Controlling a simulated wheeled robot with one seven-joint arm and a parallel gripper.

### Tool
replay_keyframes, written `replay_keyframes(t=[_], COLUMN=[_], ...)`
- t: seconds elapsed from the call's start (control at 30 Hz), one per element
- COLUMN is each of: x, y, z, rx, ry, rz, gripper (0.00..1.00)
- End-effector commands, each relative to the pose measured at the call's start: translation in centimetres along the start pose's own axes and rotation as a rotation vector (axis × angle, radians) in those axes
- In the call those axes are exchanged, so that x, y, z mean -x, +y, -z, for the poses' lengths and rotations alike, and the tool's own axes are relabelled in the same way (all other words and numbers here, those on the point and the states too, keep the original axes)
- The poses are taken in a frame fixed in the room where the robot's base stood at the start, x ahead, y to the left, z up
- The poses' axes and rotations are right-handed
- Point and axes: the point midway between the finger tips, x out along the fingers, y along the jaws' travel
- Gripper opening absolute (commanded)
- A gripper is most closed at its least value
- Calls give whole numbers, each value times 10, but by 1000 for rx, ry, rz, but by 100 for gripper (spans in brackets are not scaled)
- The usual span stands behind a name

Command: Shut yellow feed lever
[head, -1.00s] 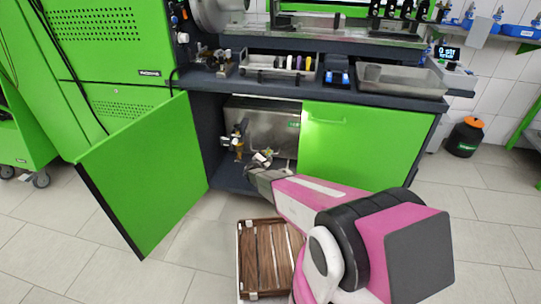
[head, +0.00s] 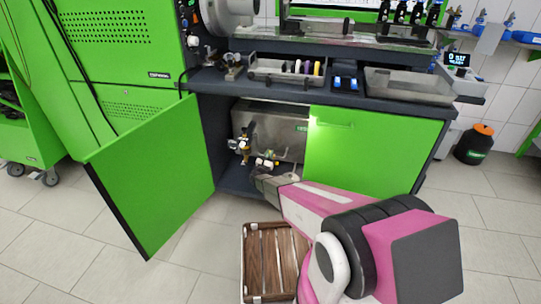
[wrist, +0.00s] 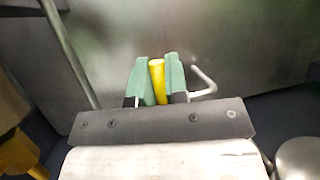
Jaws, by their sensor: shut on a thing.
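The yellow feed lever (wrist: 157,82) stands between the two green fingers of my gripper (wrist: 158,78) in the wrist view. The fingers are closed on it from both sides, with its yellow end showing between them. In the head view my arm reaches into the open cabinet below the bench. My gripper (head: 264,166) is small there, in front of the steel tank (head: 278,130), and the lever's grip is hard to make out.
The green cabinet door (head: 152,175) stands open at left; another green door (head: 372,155) covers the right side. Brass fittings (head: 243,145) stand left of my gripper. A bent metal rod (wrist: 203,82) is close to the right finger. A wooden crate (head: 270,262) is on the floor.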

Motion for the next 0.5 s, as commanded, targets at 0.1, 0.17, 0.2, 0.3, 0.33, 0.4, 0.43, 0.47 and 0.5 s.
replay_keyframes(t=[0.1, 0.17, 0.2, 0.3, 0.33, 0.4, 0.43, 0.47, 0.5], x=[1, 1, 1, 1, 1, 1, 1, 1, 1], y=[1, 1, 1, 1, 1, 1, 1, 1, 1], z=[1, 1, 1, 1, 1, 1, 1, 1, 1], rx=[12, 13, 14, 14, 14, 15, 15, 15, 14], ry=[0, 0, 0, -1, -1, -1, -1, -1, -1], rz=[-5, -6, -6, -7, -7, -7, -7, -7, -7], gripper=[0, 0, 0, 0, 0, 0, 0, 24, 37])
